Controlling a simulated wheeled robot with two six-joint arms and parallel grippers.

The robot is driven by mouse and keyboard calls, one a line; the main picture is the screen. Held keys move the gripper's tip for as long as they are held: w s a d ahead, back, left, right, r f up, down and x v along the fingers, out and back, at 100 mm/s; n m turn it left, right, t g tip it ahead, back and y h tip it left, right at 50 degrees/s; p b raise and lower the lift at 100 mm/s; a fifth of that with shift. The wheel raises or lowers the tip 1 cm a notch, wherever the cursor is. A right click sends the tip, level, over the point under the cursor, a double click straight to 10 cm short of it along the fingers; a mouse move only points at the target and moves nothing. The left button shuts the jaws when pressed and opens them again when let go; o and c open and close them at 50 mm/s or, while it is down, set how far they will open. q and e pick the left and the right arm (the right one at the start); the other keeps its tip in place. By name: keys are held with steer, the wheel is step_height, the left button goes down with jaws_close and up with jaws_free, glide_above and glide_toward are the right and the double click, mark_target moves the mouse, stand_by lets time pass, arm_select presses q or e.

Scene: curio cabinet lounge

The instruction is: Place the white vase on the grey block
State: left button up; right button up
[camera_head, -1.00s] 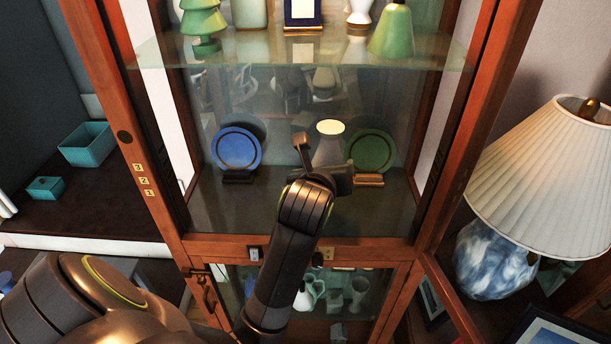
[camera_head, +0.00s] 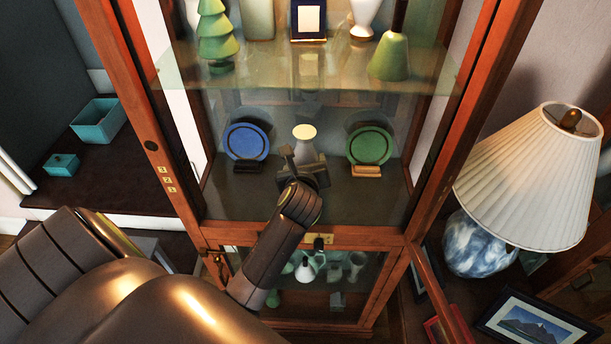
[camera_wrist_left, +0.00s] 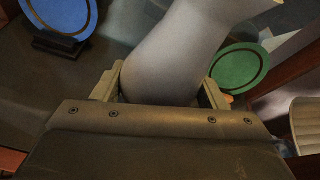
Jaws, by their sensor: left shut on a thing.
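The white vase (camera_head: 304,151), pale grey-white with a cream top, is on the cabinet's middle level between a blue plate and a green plate. My left gripper (camera_head: 303,170) reaches in from the front and is shut on the vase's lower body. In the left wrist view the vase (camera_wrist_left: 168,58) stands between the two fingers, tilted in the picture, its base hidden by the gripper. Whether it touches the shelf I cannot tell. A small grey block-like shape (camera_head: 337,301) shows in the lower compartment. My right gripper is not in view.
The blue plate (camera_head: 246,142) and green plate (camera_head: 370,146) stand close on either side. A glass shelf (camera_head: 300,77) with ornaments is above. Wooden posts frame the opening. A lamp (camera_head: 530,180) stands at right, teal boxes (camera_head: 98,122) at left.

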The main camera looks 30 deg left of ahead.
arm_select(q)
steer(key=shift+f, duration=2.1)
steer(key=o, duration=1.2)
steer(key=shift+f, duration=0.15)
